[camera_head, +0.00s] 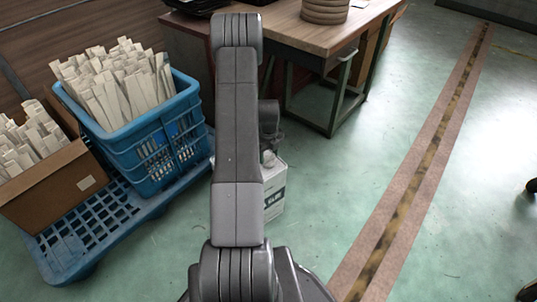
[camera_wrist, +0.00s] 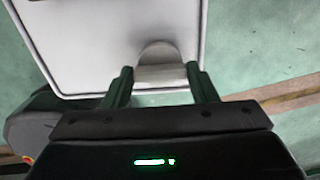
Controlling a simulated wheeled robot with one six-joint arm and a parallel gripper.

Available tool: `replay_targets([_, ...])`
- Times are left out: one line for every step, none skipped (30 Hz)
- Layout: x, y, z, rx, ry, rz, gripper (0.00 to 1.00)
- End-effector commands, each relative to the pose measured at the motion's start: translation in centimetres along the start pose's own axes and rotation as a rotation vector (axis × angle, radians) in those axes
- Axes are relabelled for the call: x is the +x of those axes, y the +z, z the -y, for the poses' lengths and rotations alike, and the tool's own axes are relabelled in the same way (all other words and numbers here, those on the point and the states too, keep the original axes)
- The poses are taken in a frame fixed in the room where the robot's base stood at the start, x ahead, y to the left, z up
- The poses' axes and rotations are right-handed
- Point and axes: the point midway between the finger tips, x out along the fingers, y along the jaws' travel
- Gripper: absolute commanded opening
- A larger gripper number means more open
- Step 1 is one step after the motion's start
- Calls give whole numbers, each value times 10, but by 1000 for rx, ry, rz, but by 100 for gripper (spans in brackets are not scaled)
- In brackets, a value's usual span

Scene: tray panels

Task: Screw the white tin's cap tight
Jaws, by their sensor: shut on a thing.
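The white tin (camera_head: 275,190) stands upright on the green floor, partly hidden behind my arm in the head view. Its pale top (camera_wrist: 95,40) fills the upper left of the wrist view. The cap (camera_head: 268,158) is a small light piece on the tin's top; in the wrist view the cap (camera_wrist: 160,66) is grey-white and round. My gripper (camera_wrist: 161,76) is shut on the cap, with one dark finger on each side of it. Whether the cap sits fully down on its neck cannot be told.
A blue crate (camera_head: 140,140) of white strips and a cardboard box (camera_head: 50,190) stand on a blue pallet (camera_head: 110,225) left of the tin. A wooden table (camera_head: 310,32) stands behind.

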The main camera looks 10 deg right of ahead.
Motion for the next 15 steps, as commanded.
replay_targets([0,1,0,7,0,1,30])
replay_targets([0,1,0,10,0,1,30])
replay_targets([0,1,0,13,0,1,30])
replay_targets([0,1,0,15,0,1,30])
replay_targets([0,0,0,16,0,1,30])
replay_targets([0,0,0,17,0,1,30])
replay_targets([0,0,0,17,0,1,30])
replay_targets([0,0,0,17,-1,1,30])
replay_targets([0,0,0,17,-1,1,30])
replay_targets([0,0,0,17,-1,1,30])
replay_targets([0,0,0,17,-1,1,30])
replay_targets([0,0,0,17,-1,1,30])
replay_targets([0,0,0,17,-1,1,30])
replay_targets([0,0,0,17,-1,1,30])
replay_targets([0,0,0,17,-1,1,54])
